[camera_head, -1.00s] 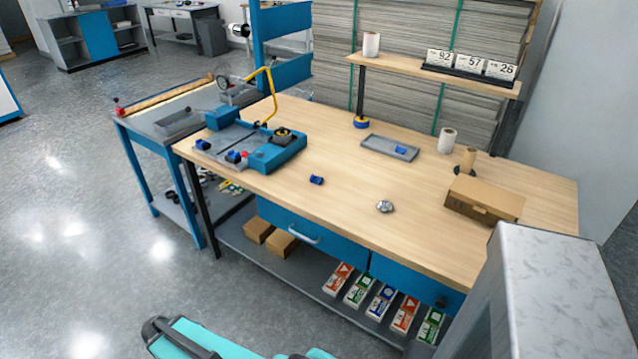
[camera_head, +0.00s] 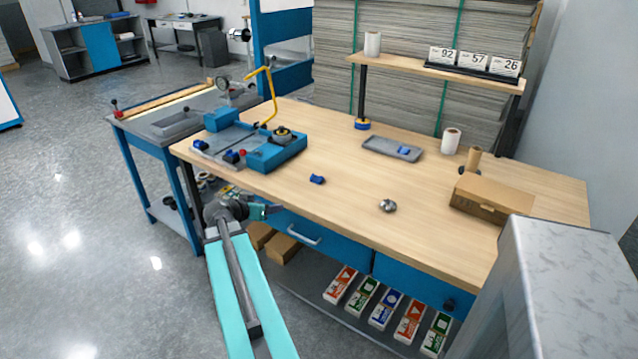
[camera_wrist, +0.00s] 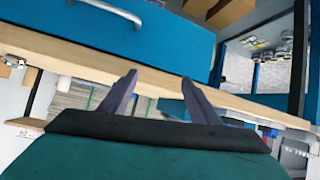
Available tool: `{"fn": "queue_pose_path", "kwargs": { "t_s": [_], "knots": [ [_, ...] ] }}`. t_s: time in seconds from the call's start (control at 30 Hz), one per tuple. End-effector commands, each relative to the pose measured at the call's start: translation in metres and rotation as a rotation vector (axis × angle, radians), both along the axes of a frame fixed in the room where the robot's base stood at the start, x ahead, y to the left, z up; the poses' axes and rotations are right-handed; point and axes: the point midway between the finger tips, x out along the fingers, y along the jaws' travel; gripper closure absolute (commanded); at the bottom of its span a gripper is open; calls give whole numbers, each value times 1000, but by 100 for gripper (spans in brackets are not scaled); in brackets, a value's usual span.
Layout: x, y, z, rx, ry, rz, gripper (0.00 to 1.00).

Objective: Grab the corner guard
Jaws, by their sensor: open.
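A small dark-blue piece (camera_head: 317,180), which looks like the corner guard, lies alone on the wooden bench top (camera_head: 345,205) near its front edge. A similar blue piece (camera_head: 403,150) lies in the grey tray (camera_head: 376,147) farther back. My gripper (camera_head: 268,211) is in front of the bench's front edge, left of and nearer than the loose piece, apart from it. In the wrist view my gripper (camera_wrist: 162,88) shows its two fingers spread with nothing between them. The bench edge and a blue drawer show beyond the fingers; I cannot make out the loose blue piece there.
A blue machine (camera_head: 270,150) with a yellow lever stands on the bench's left. A shiny metal part (camera_head: 388,205) and a cardboard box (camera_head: 490,200) are to the right. The drawer handle (camera_head: 304,236) sticks out below the bench top. The bench middle is mostly clear.

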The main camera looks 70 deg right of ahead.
Motion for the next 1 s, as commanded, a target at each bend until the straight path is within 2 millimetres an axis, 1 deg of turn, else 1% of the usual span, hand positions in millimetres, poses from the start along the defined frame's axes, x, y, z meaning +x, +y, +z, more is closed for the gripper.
{"fn": "queue_pose_path", "kwargs": {
  "t_s": [0.03,0.1,0.2,0.3,0.4,0.5,0.83,1.0],
  "knots": [
    [-14,-17,13,-37,-23,-34,44],
    [-31,-34,31,-81,-49,-68,44],
    [-53,-53,52,-128,-73,-110,44],
    [-71,-66,66,-160,-87,-140,44],
    [-81,-73,75,-179,-94,-157,44],
    [-85,-75,78,-186,-97,-163,44],
    [-85,-75,78,-185,-96,-162,44],
    [-86,-83,76,-184,-96,-162,44]
  ]
}}
